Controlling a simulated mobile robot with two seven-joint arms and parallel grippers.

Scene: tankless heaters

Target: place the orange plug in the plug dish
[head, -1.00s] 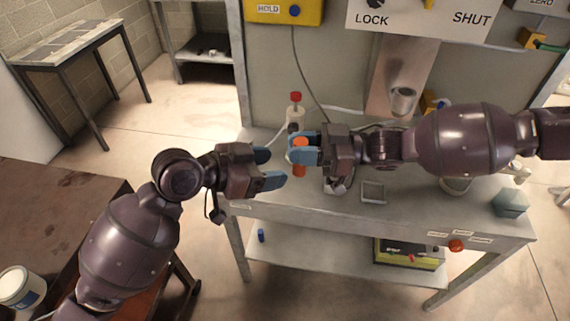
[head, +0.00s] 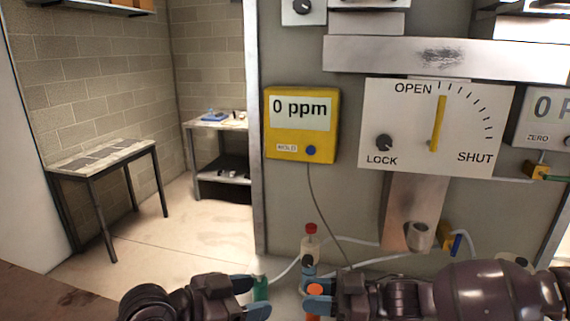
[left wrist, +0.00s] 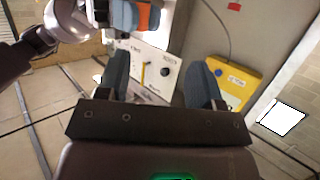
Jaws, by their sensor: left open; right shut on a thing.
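My right gripper (head: 318,299) is shut on the orange plug (head: 314,290) at the bottom edge of the head view, with blue fingers on either side of it. The plug (left wrist: 143,17) and these fingers also show at the top of the left wrist view. My left gripper (head: 255,298) is open, left of the right gripper and apart from it. Its two spread fingers (left wrist: 158,72) show in the left wrist view with nothing between them. A green patch shows at its fingertips in the head view; I cannot tell what it is. The plug dish is not seen in the current views.
A red-capped bottle (head: 311,240) stands behind the grippers, near pale hoses. The wall panel carries a yellow 0 ppm meter (head: 301,124), an OPEN/SHUT dial (head: 437,128) and a metal cup (head: 420,236). A side table (head: 106,156) stands at left over clear floor.

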